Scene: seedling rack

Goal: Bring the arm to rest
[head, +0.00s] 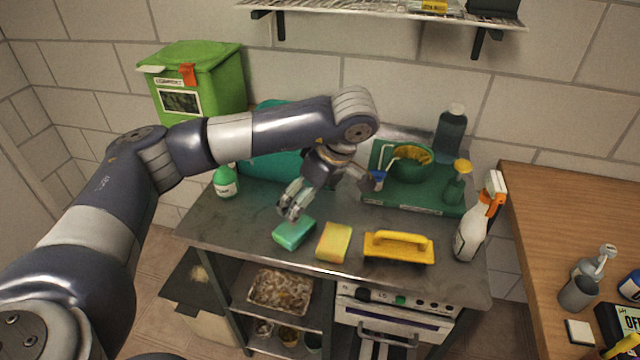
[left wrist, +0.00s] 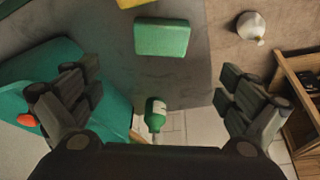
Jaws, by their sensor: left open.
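My left arm reaches in from the left over the grey metal table, its elbow link bent above the back of the table. My left gripper (head: 290,207) points down and is open and empty, just behind and above the green sponge (head: 294,233). In the left wrist view the two fingers of the gripper (left wrist: 157,92) stand wide apart with nothing held between them. The green sponge also shows there (left wrist: 162,38), flat on the table and apart from the fingers. My right gripper is not in view.
A yellow sponge (head: 334,242), a yellow-handled float (head: 398,248) and a spray bottle (head: 470,232) stand along the table's front and right. A green-capped bottle (head: 225,182) stands at left. A green tray (head: 408,202) holds bottles and a bowl. A wall shelf (head: 385,14) hangs behind.

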